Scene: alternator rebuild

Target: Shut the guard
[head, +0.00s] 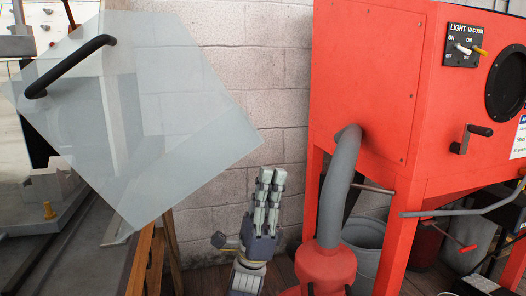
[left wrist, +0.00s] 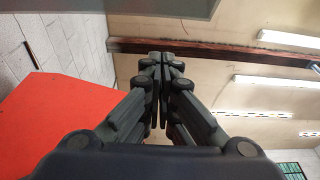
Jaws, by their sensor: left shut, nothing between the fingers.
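The guard (head: 150,100) is a clear, greenish sheet at the left of the head view. It stands tilted, with a corner pointing right, and has a black bar handle (head: 68,66) near its upper left. My left gripper (head: 272,178) points up, to the right of and below the guard's right corner, apart from it. Its fingers are together and empty. In the left wrist view the closed fingers (left wrist: 162,60) show with nothing between them. The guard's handle is well to the left of the gripper. My right gripper is not in view.
A red blasting cabinet (head: 375,90) with switches and a grey hose (head: 340,185) stands close on the right. A grey machine bed (head: 80,240) lies under the guard at left. A pale block wall (head: 260,60) is behind. Buckets (head: 362,245) stand under the cabinet.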

